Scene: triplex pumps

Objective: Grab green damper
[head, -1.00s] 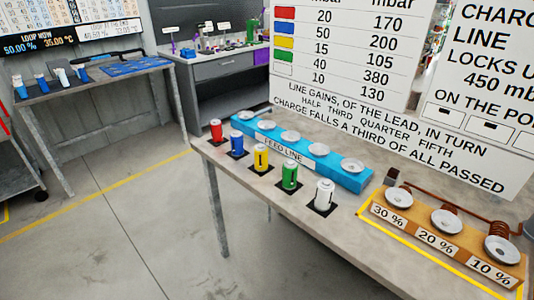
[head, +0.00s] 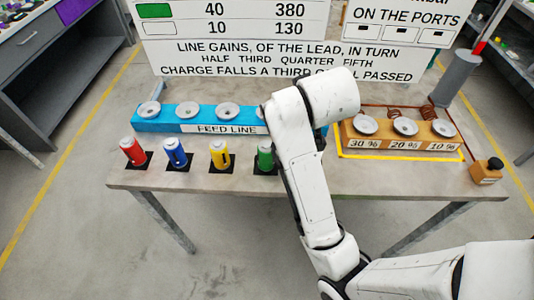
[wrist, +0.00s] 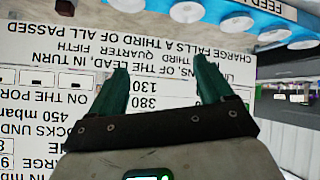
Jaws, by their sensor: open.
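The green damper (head: 264,156) stands upright on a dark square pad on the table, at the right end of the visible row of dampers. My arm partly covers its right side in the head view. My gripper (wrist: 161,76) shows in the wrist view with its two dark green fingers apart and nothing between them. In the head view the gripper is mostly hidden behind my arm, which reaches over the table just right of the green damper. The wrist view shows no green damper; it faces the printed sign, upside down.
Red (head: 133,151), blue (head: 175,153) and yellow (head: 219,154) dampers stand left of the green one. Behind them lies the blue feed line block (head: 160,124) with round metal seats. An orange block (head: 365,143) with coils is at right. The sign (head: 240,55) stands behind.

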